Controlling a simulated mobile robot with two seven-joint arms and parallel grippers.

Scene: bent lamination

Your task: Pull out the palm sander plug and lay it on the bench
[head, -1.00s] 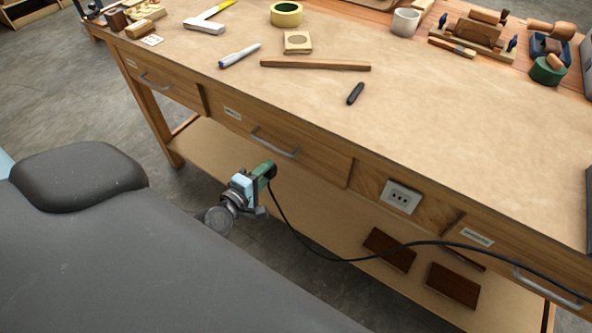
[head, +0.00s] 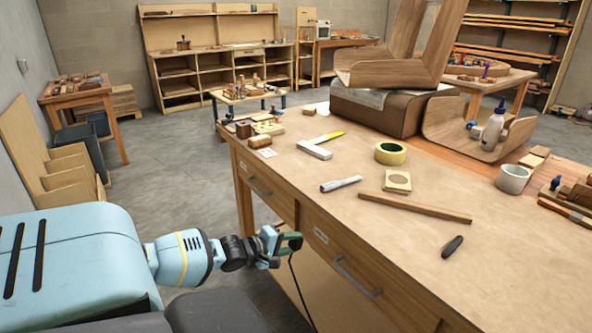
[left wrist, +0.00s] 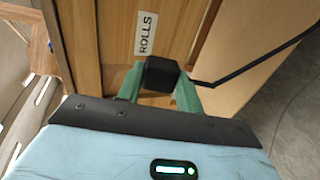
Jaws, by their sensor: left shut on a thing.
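My left gripper (head: 291,242) is beside the bench's front face, below the top, near its left end. In the left wrist view its green fingers (left wrist: 160,85) are shut on the black plug (left wrist: 162,72). The plug's black cable (left wrist: 245,69) runs off to the right there; in the head view the cable (head: 299,285) hangs down from the gripper. The plug is out of any socket. The bench (head: 325,228) has a wide bare stretch of tan top. My right gripper is not in view, nor is the palm sander clearly seen.
Bent wood forms stand at the back. A drawer handle (head: 355,277) juts from the front face.

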